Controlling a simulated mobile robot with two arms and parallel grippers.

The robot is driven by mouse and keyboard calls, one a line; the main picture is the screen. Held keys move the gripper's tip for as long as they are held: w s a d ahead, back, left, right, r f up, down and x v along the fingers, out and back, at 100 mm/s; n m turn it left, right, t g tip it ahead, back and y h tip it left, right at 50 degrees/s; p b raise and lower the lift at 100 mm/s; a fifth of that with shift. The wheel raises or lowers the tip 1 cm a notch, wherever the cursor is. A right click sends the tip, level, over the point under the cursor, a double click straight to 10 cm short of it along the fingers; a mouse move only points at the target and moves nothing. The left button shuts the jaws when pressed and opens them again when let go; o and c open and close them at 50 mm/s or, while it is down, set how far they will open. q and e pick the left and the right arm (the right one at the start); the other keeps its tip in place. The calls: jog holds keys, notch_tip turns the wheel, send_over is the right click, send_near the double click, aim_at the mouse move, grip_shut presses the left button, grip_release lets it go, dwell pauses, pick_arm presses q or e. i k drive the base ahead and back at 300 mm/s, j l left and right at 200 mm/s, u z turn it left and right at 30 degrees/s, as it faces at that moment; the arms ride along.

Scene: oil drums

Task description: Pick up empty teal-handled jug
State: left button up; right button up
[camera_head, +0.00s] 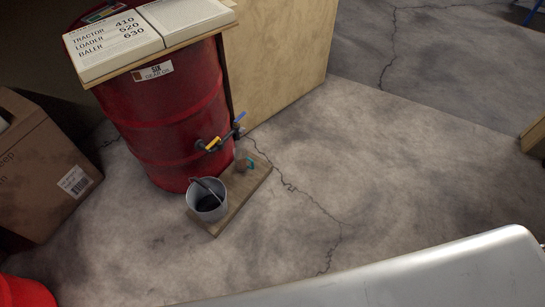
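A small jug (241,163) with a teal handle on its right side stands on a wooden board, close to the red drum and below the tap. It is small in the view, and I cannot tell what is inside it. The red drum (168,115) stands upright and has a black tap (226,137) with a yellow lever and a blue lever. A grey bucket (208,205) with a dark inside stands on the near end of the board, apart from the jug. Neither of my grippers is in view.
The wooden board (236,212) lies on the cracked concrete floor. Cardboard boxes (40,165) stand at the left, and a red object (22,292) shows at the lower left. A plywood crate (275,60) stands behind the drum. Floor right of the board is clear.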

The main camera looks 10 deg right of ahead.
aim_at(242, 159)
jog(key=i+l+u, duration=0.1)
jog(key=i+l, duration=0.15)
jog(key=i+l+u, duration=0.1)
jog(key=l, duration=0.35)
jog(key=i+l+u, duration=0.1)
jog(key=i+l, duration=0.2)
jog(key=i+l+u, duration=0.1)
jog(key=l, duration=0.4)
jog(key=i+j, duration=0.05)
